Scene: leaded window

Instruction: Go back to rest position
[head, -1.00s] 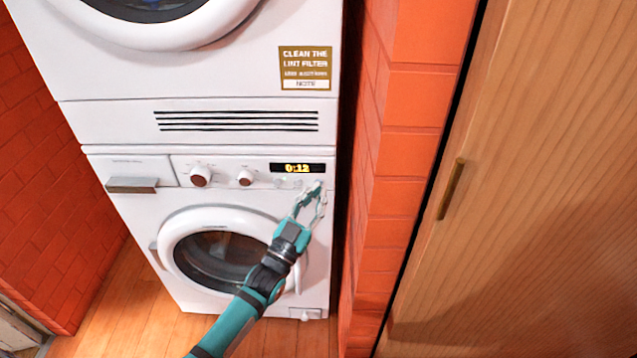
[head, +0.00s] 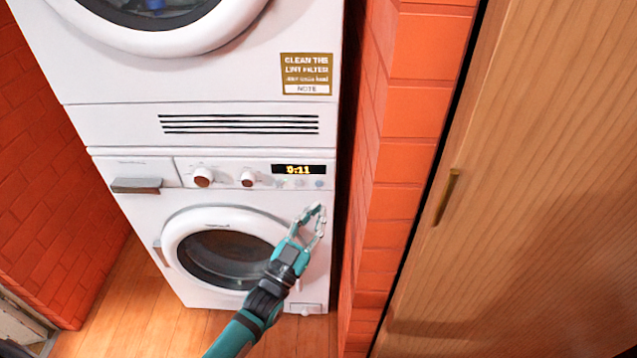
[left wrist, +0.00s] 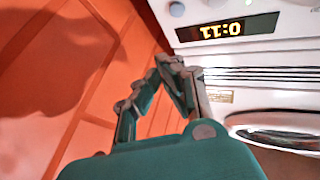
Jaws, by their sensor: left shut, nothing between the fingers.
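My left gripper (head: 315,211) is shut and empty. In the head view it shows in front of the right side of the lower washing machine (head: 180,234), below the control panel and beside the round door (head: 228,258). The display (head: 299,170) reads 0:11 and is lit. In the left wrist view the gripper's fingers (left wrist: 172,62) meet at their tips, with the display (left wrist: 226,29) upside down beyond them. My right gripper is not in view.
A second white machine (head: 110,131) is stacked on top. An orange brick wall (head: 415,106) stands close on the right, then a wooden door with a handle (head: 447,197). Wooden floor (head: 140,300) lies in front of the machine.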

